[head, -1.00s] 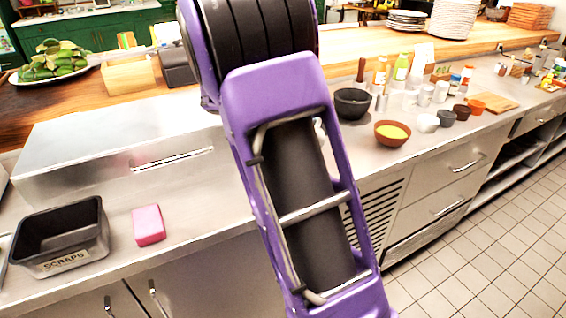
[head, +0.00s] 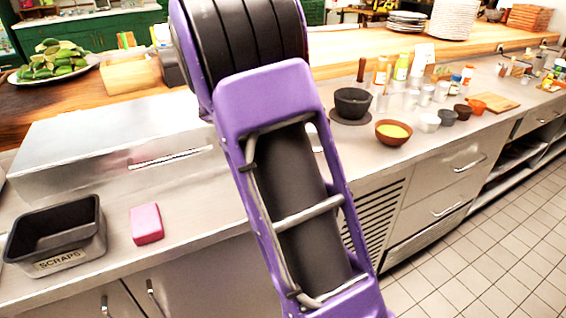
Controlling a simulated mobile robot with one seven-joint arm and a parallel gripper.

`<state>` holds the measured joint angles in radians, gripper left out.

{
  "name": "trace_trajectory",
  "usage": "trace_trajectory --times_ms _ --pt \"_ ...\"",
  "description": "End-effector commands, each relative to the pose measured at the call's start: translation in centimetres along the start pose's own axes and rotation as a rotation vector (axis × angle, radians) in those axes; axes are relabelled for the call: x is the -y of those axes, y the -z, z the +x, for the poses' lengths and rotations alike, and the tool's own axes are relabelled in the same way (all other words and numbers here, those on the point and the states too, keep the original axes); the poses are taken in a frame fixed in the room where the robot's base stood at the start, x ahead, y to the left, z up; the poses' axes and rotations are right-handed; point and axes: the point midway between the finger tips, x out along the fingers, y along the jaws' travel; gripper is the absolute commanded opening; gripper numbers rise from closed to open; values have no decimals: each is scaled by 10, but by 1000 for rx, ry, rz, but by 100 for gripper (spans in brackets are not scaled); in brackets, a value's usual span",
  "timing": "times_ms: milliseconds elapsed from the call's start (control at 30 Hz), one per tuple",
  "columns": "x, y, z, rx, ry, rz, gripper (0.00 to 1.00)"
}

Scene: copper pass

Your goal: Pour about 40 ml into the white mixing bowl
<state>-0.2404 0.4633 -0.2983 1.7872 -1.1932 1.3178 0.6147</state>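A small white bowl (head: 429,122) stands on the steel counter at the right, in a row of small bowls; I cannot tell whether it is the mixing bowl. A white shape (head: 313,138) shows just right of my purple arm, mostly hidden behind it. A brown bowl with yellow contents (head: 393,132) and a dark bowl (head: 352,102) stand between the arm and the small bowls. My gripper is not in view, so I cannot see whether it holds anything.
A black scraps bin (head: 58,238) and a pink sponge (head: 146,224) are on the left counter. Several bottles and cups (head: 400,75) stand behind the bowls. A wooden board (head: 492,103) lies at the right. Bare counter lies in front of the brown bowl.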

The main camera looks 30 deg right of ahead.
Motion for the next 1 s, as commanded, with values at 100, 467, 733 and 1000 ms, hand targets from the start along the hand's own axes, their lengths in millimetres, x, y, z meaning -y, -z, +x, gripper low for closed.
trace_trajectory --times_ms 100,467,733,1000 --pt "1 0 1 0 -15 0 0" --pt "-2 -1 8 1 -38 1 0" --pt "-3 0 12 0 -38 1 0" --pt "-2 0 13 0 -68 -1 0"
